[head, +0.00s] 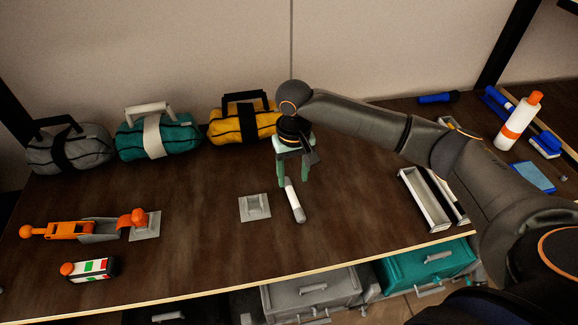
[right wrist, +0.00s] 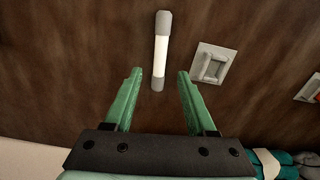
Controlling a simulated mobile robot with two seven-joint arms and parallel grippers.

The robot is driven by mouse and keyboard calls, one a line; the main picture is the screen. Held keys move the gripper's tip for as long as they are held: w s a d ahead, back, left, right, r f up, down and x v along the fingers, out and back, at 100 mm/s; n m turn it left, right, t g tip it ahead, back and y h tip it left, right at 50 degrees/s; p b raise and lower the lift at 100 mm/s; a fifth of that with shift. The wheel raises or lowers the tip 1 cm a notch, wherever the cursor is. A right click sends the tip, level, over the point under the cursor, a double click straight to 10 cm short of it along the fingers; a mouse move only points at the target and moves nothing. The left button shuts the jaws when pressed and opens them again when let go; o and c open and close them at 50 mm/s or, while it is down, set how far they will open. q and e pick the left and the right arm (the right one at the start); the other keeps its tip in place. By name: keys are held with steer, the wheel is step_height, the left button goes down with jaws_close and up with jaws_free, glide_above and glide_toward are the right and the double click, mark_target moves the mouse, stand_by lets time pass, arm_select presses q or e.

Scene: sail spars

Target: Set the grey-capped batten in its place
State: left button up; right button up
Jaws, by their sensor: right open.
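The grey-capped batten (head: 294,201) is a short white rod with grey ends, lying on the dark wooden table. In the right wrist view the batten (right wrist: 160,50) lies lengthwise, its near grey end between the fingertips. My right gripper (head: 294,184) has green fingers, open and empty, at the batten's far end in the head view. I cannot tell how high the fingertips are above the table. A grey square plate with a raised bracket (head: 255,207) lies left of the batten; the plate also shows in the right wrist view (right wrist: 211,64). My left gripper is out of view.
An orange-and-grey lever piece (head: 70,230) and an orange-capped striped block (head: 90,269) lie at left. Grey (head: 68,148), teal (head: 158,136) and yellow (head: 242,125) bags stand behind. A metal tray (head: 424,200) and white bottle (head: 517,122) are right. The front middle is clear.

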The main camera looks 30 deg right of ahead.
mark_target(293, 196)
steer(key=shift+s+f, duration=0.15)
steer(key=shift+f, duration=0.2)
step_height(293, 196, down, 5)
steer(key=shift+r+b, duration=0.15)
steer(key=shift+b, duration=0.7)
steer(key=f+b, duration=0.1)
steer(key=b, duration=0.2)
steer(key=shift+f, duration=0.35)
steer(key=shift+b, duration=0.3)
steer(key=shift+r+p, duration=0.2)
steer(key=shift+p, duration=0.15)
steer(key=shift+c, duration=2.3)
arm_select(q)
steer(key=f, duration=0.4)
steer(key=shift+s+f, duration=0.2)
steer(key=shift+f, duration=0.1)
arm_select(e)
jaws_close()
